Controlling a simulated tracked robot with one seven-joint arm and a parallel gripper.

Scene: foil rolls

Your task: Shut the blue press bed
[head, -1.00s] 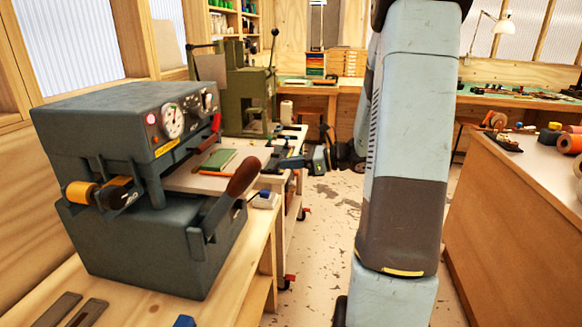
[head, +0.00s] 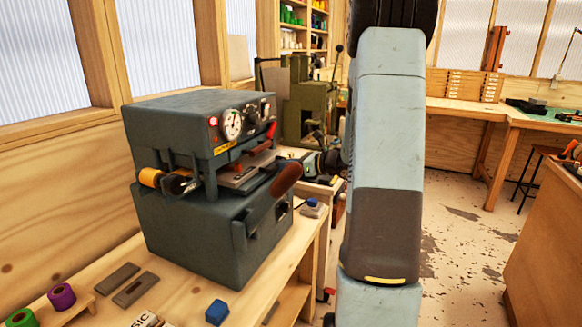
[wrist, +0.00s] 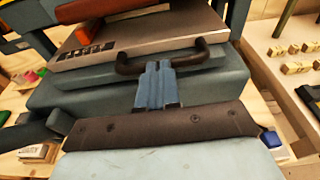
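The blue-grey press (head: 195,225) stands on the wooden bench at left in the head view. Its bed (head: 238,180) shows as a flat plate between the upper and lower housings. In the wrist view the bed (wrist: 150,42) is a pale metal plate with a type block (wrist: 88,50) on it and a dark bar handle (wrist: 190,60) on its front edge. My gripper (wrist: 157,72) has its blue fingers close together at the middle of this handle, apparently touching it. In the head view my gripper (head: 308,165) is beside the press, partly hidden by my arm.
A green press (head: 310,105) stands behind. Blocks, foil rolls (head: 62,297) and a blue cube (head: 217,312) lie on the bench. Open floor lies right of my arm.

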